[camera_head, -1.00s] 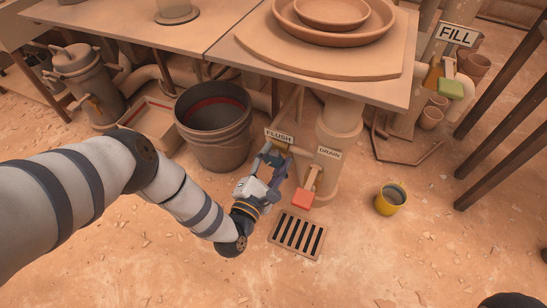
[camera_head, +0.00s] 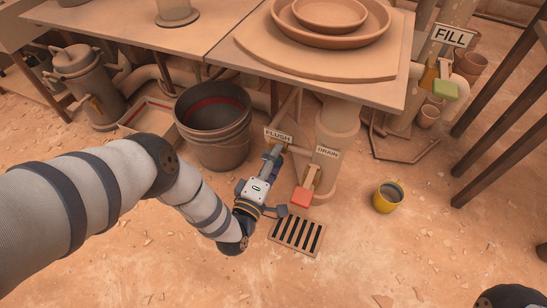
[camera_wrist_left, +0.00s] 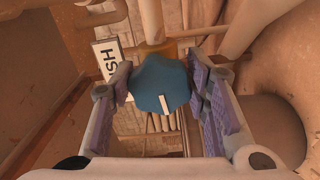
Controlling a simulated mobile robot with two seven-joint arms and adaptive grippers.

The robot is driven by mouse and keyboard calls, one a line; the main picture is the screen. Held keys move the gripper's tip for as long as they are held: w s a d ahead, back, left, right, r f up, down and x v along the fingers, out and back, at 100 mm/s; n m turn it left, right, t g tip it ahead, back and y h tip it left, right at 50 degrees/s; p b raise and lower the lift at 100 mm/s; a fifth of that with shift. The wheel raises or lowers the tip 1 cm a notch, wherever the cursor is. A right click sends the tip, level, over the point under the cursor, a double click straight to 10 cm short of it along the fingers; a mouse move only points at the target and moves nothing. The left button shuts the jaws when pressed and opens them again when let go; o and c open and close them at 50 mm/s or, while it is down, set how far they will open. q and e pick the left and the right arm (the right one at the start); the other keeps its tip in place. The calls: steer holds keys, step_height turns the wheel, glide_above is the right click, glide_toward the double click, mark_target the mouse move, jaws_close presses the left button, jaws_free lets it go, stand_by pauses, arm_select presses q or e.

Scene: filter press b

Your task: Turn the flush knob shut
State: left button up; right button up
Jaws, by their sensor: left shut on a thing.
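The flush knob (camera_wrist_left: 160,78) is a blue, faceted knob with a short white mark on its face, on a brass-coloured collar at the end of a pipe. In the left wrist view it sits between the two purple-padded fingers of my left gripper (camera_head: 270,158), which is shut on it. The white mark stands close to upright, a little tilted. In the head view the gripper hides most of the knob. The FLUSH sign (camera_head: 278,136) is just above it and shows turned on its side in the wrist view (camera_wrist_left: 109,60).
The DRAIN valve with its red handle (camera_head: 302,197) is close to the right of my gripper. A floor grate (camera_head: 297,236) lies below. A dark bucket (camera_head: 213,143) stands left, a yellow cup (camera_head: 388,197) right. The tabletop (camera_head: 225,52) overhangs behind.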

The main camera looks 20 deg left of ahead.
arm_select(q)
steer(key=m, duration=0.4)
steer(key=shift+a+m, duration=0.1)
steer(key=shift+m, duration=0.2)
steer(key=m+p, duration=0.1)
steer(key=m, duration=0.4)
steer(key=shift+f, duration=0.15)
steer(key=m, duration=0.4)
steer(key=shift+a+m, duration=0.15)
steer(key=shift+m, duration=0.25)
steer(key=shift+a+m+p, duration=0.15)
steer(key=shift+m+p, duration=0.15)
steer(key=shift+m, duration=2)
steer(key=o, duration=1.2)
